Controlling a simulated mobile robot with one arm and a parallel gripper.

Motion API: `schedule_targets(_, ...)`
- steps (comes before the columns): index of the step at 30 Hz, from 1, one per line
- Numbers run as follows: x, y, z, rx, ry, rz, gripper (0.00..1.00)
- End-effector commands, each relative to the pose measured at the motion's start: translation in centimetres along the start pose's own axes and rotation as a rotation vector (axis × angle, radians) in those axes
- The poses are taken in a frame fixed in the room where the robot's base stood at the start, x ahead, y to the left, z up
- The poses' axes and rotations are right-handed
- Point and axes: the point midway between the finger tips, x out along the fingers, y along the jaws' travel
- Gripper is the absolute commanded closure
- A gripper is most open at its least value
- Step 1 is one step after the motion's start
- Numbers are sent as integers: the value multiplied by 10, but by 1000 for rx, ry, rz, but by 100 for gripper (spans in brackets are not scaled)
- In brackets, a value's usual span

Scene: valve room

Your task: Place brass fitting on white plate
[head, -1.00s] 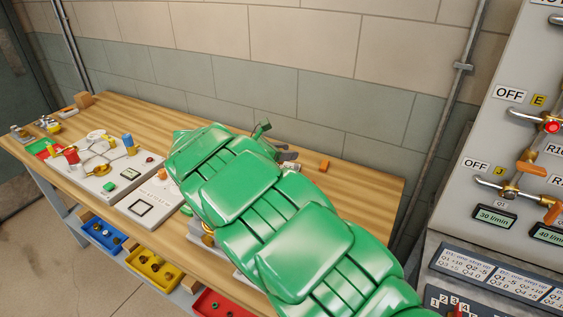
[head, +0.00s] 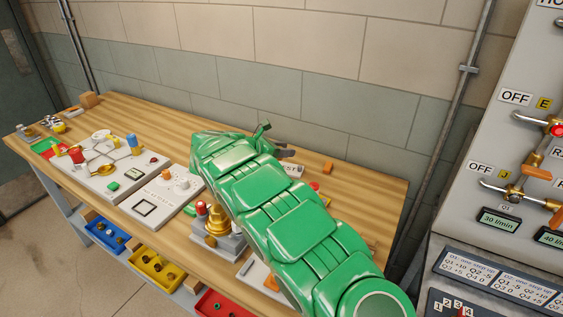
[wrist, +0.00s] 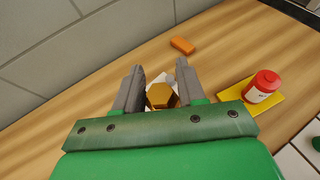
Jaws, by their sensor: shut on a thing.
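My gripper (wrist: 158,90) is shut on the brass fitting (wrist: 160,97), a hexagonal gold-coloured piece between its two grey fingers in the wrist view. Part of a white surface (wrist: 174,77), probably the white plate, shows behind and below the fitting. I cannot tell whether the fitting touches it. In the head view my gripper (head: 285,153) is over the back of the bench, and my green arm hides the fitting. A pale edge (head: 294,170) shows beside the arm there.
An orange block (wrist: 182,45) lies beyond the fingers on the wooden bench (head: 350,180). A red-capped white bottle (wrist: 262,88) stands on a yellow plate (wrist: 240,101) to the right. A grey base with a brass piece (head: 217,221) stands left of my arm. The wall is close behind.

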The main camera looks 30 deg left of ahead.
Motion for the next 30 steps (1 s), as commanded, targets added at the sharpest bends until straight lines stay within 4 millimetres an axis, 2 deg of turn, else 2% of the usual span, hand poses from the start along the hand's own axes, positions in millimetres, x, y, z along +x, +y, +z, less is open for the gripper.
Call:
schedule_targets(15, 26, 29, -30, 1, 0, 2, 94)
schedule_targets(26, 31, 36, -37, 1, 0, 3, 94)
schedule_targets(30, 37, 38, -46, -2, -1, 1, 94)
